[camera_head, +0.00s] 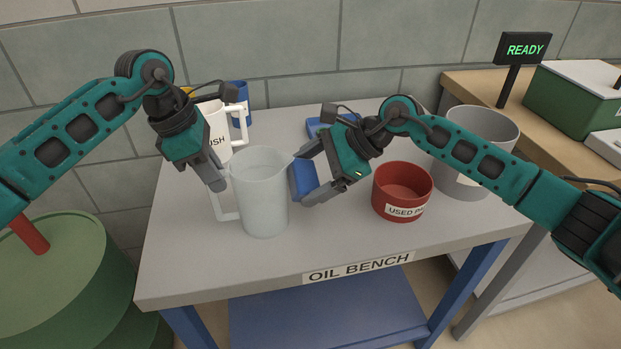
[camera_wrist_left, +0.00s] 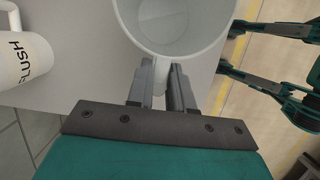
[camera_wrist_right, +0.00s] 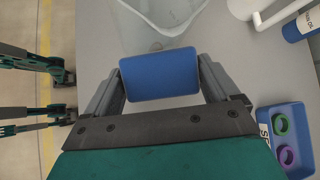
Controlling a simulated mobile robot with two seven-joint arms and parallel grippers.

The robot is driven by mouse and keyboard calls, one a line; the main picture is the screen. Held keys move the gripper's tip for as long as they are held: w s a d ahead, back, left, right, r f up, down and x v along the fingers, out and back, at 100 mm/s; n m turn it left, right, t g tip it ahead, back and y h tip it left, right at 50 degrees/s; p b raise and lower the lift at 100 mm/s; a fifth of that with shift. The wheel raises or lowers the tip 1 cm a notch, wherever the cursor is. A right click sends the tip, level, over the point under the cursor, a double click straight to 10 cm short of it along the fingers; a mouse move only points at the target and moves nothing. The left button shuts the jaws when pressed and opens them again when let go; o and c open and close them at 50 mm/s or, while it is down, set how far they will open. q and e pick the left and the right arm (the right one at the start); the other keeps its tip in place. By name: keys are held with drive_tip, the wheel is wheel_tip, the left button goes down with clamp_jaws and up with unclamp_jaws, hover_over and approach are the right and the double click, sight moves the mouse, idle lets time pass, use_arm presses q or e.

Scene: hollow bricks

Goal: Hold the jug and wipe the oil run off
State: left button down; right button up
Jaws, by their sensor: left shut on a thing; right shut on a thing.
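The translucent pale jug (camera_head: 262,195) stands upright near the front left of the bench (camera_head: 345,235), its handle (camera_head: 226,214) to the left. My left gripper (camera_head: 219,186) is shut on the handle; the left wrist view shows the jug's open rim (camera_wrist_left: 178,52) above the fingers. My right gripper (camera_head: 306,182) is shut on a blue wiping pad (camera_wrist_right: 160,75). In the head view the pad is at the jug's right side; I cannot tell whether it touches the wall. I see no oil run; the pad hides part of that side.
A white FLUSH jug (camera_head: 216,126) and a blue container (camera_head: 241,94) stand behind the jug. A red used-pads tub (camera_head: 403,187) and a grey bin (camera_head: 489,130) stand right. A blue tray (camera_wrist_right: 292,158) holds green and purple rings. A READY sign (camera_head: 524,49) stands back right.

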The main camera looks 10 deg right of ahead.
drive_tip(key=shift+r, duration=1.1)
drive_tip(key=shift+a+f, duration=0.15)
drive_tip(key=shift+f, duration=3.1)
drive_tip(key=shift+r, duration=3.25)
drive_tip(key=shift+w+d+v, duration=0.1)
drive_tip(key=shift+w+v, duration=0.05)
drive_tip(key=shift+v, duration=0.7)
drive_tip(key=shift+w+d+v, duration=0.1)
drive_tip(key=shift+w+v, duration=0.1)
drive_tip(key=shift+v, duration=0.6)
drive_tip(key=shift+w+d+v, duration=0.1)
drive_tip(key=shift+w+v, duration=0.05)
drive_tip(key=shift+v, duration=0.7)
